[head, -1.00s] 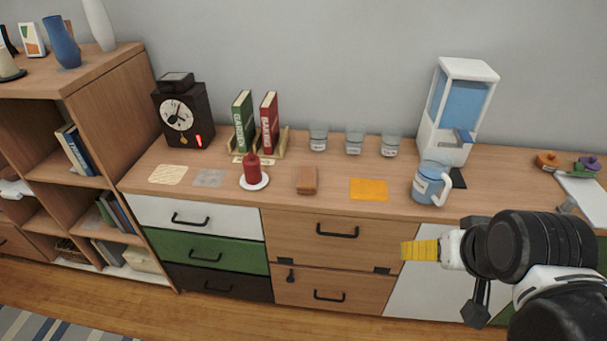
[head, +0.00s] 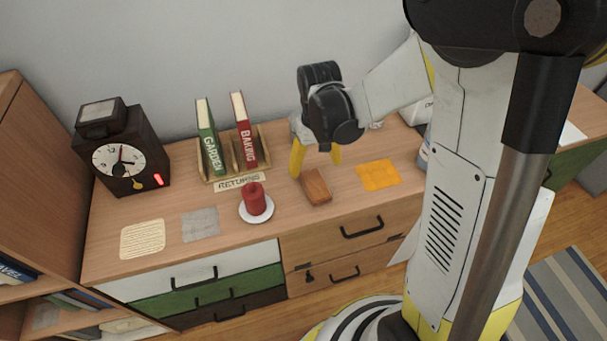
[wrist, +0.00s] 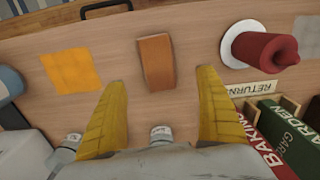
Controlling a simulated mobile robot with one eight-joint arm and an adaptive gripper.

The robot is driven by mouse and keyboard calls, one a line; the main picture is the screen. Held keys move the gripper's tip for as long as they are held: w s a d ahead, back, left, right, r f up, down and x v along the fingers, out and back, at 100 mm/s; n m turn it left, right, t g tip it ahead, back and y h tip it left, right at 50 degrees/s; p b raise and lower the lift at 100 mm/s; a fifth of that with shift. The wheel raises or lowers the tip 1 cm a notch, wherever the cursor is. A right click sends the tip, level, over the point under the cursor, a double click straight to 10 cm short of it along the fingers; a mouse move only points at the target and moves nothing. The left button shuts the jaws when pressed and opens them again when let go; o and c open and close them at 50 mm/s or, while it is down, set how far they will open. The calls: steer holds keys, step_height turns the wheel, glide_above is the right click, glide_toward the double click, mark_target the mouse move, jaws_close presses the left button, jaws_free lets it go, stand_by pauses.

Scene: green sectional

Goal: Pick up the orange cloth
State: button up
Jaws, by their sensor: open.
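The orange cloth (head: 379,175) is a flat square lying on the wooden counter, to the right of a brown block. It also shows in the wrist view (wrist: 71,68), left of my gripper's fingers. My gripper (head: 316,160) is open and empty, with its two yellow fingers spread. In the wrist view my gripper (wrist: 157,105) points towards the brown block (wrist: 156,62), which lies between and beyond the fingertips. The cloth is outside the fingers, and the block also shows in the head view (head: 316,186).
A red candle (head: 255,199) on a white plate stands left of the block. Behind it is a book rack with a green book (head: 210,140) and a red book (head: 244,133). Beige (head: 142,239) and grey (head: 200,224) cloths lie at left. Jars stand near my gripper.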

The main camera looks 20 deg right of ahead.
mark_target(315, 184)
step_height(315, 184, down, 3)
steer(key=shift+d+r+b, duration=0.1)
steer(key=shift+d+b, duration=0.05)
steer(key=shift+b, duration=0.3)
steer(key=shift+f+b, duration=1.55)
steer(key=shift+f, duration=1.3)
steer(key=c, duration=1.2)
